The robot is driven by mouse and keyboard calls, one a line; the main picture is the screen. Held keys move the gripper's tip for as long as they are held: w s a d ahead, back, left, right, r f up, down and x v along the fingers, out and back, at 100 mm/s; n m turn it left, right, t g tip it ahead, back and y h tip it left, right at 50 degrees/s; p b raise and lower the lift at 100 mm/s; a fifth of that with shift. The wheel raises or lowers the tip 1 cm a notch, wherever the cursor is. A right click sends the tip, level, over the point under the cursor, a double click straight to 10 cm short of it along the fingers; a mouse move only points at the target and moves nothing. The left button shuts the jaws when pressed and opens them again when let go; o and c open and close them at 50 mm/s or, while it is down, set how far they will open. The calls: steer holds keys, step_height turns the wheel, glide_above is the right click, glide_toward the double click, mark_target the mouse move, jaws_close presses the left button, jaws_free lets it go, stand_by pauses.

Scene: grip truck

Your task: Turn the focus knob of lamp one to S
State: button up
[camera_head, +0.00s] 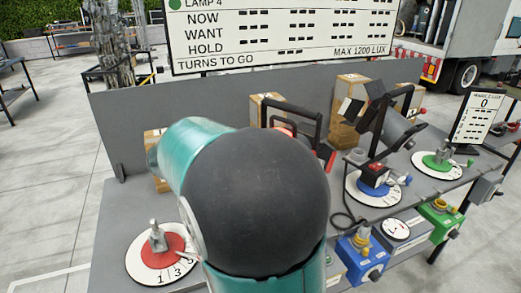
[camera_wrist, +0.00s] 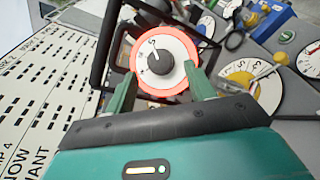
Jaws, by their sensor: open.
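The focus knob (camera_wrist: 160,63) shows in the wrist view as a dark round knob on a white dial with a red-orange ring (camera_wrist: 149,91). An S-like mark is at the dial's top, and a pale line on the knob points up toward it; other marks are too small to read. My gripper (camera_wrist: 161,72) is open, with one green finger on each side of the dial's lower half. I cannot tell whether the fingers touch the ring. In the head view my arm hides the gripper and the knob; part of a black lamp frame (camera_head: 314,113) shows behind it.
In the head view, a red turntable (camera_head: 146,270) sits left on the grey bench, with blue (camera_head: 353,197) and green (camera_head: 424,163) ones right. A second black lamp (camera_head: 392,131) stands above the blue one. Cardboard boxes (camera_head: 345,136) and a readout board (camera_head: 283,37) stand behind.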

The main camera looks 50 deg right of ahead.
steer(key=v, duration=1.1)
steer(key=s+a+f+m+t+y, duration=0.1)
steer(key=s+a+f+t+y, duration=0.2)
steer(key=a, duration=0.4)
steer(key=s+a+f+m+t+y, duration=0.1)
steer(key=s+a+f+t+y, duration=0.2)
steer(key=a+t+y, duration=0.2)
steer(key=s+a+f+t+y, duration=0.3)
steer(key=a+y, duration=0.3)
steer(key=a, duration=0.4)
steer(key=shift+s+a+m+t+y, duration=0.2)
steer(key=shift+a+m+t+y, duration=0.15)
steer(key=shift+t, duration=0.35)
steer(key=shift+d, duration=0.1)
steer(key=shift+c, duration=0.2)
steer(key=c, duration=0.3)
steer(key=shift+c, duration=0.2)
